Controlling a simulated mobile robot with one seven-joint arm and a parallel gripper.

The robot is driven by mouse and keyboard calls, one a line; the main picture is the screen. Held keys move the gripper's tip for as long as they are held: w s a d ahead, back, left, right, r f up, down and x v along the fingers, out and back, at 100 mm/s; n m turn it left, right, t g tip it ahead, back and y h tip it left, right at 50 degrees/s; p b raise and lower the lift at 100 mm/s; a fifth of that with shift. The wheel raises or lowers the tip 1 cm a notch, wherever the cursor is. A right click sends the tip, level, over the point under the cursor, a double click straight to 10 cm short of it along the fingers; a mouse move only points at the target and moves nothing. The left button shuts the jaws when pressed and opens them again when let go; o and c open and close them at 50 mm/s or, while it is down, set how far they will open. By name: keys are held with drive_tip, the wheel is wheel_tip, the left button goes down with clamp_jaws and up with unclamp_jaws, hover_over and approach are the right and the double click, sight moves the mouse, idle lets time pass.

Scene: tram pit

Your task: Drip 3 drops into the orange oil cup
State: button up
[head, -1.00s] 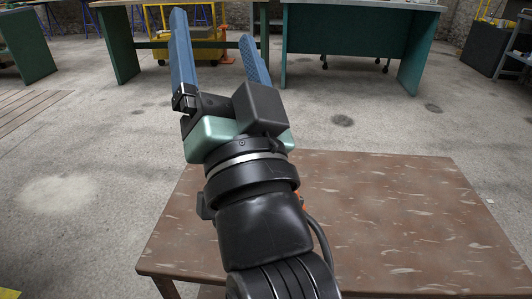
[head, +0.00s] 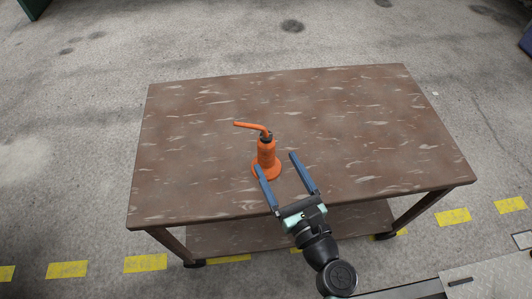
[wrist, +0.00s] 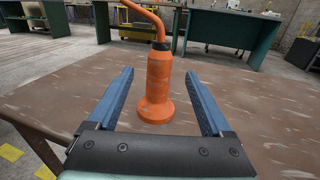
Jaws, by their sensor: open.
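An orange oil can (head: 266,158) with a black collar and a bent spout stands upright on the brown table. Its spout points left in the head view. My gripper (head: 275,161) is open and empty at the table's near edge, its blue fingers pointing at the can. In the wrist view the can (wrist: 157,82) shows between the two fingers, with a gap on each side. In the head view the left fingertip overlaps the can's base; I cannot tell whether they touch. I see no separate orange oil cup.
The brown table (head: 340,110) is a wheeled trolley with a lower shelf (head: 230,238); its top is otherwise bare. Yellow floor marks (head: 145,263) run along its near side. Green workbenches (wrist: 222,30) stand at the back in the wrist view.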

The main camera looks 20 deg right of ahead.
sight(269, 152)
drive_tip(key=w, duration=0.4)
drive_tip(key=shift+w, duration=0.35)
drive_tip(key=shift+w+f+b, duration=0.15)
drive_tip(key=shift+w+b, duration=0.25)
drive_tip(key=shift+w, duration=0.95)
drive_tip(key=shift+w+f+b, duration=0.1)
drive_tip(key=shift+w+b, duration=0.25)
drive_tip(key=shift+w, duration=0.95)
clamp_jaws()
